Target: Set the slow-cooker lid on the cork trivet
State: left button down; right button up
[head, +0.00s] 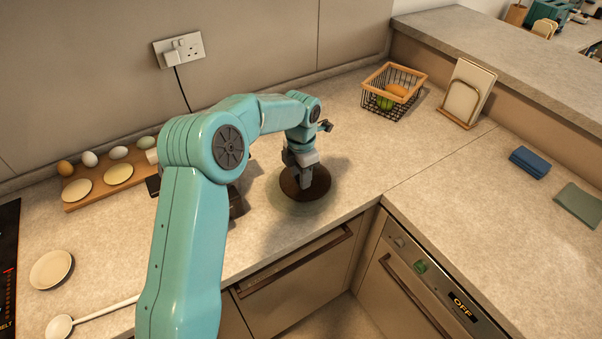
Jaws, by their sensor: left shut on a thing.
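My left gripper (305,184) points down and is shut at the middle of a dark brown round lid (288,190). The lid looks about level. A paler, greenish-tan round patch (284,206), which looks like the trivet, shows past the lid's near and left edge; the lid covers most of it. I cannot tell whether the lid touches it or hangs just above. My right gripper is out of view.
A dark object (237,203) is mostly hidden behind my left arm. An egg board (83,197) stands at left, with a white plate (50,269) and spoon (60,327) nearer. A wire basket (380,104) stands at the back. The right counter is mostly clear.

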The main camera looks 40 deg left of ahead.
pick_arm(q)
jog(key=shift+f, duration=0.2)
jog(key=c, duration=0.7)
grip_release()
jog(key=shift+c, duration=0.2)
jog(key=shift+r, duration=0.1)
jog(key=shift+r, duration=0.1)
notch_tip(320, 180, up, 12)
jog(key=shift+b, duration=0.3)
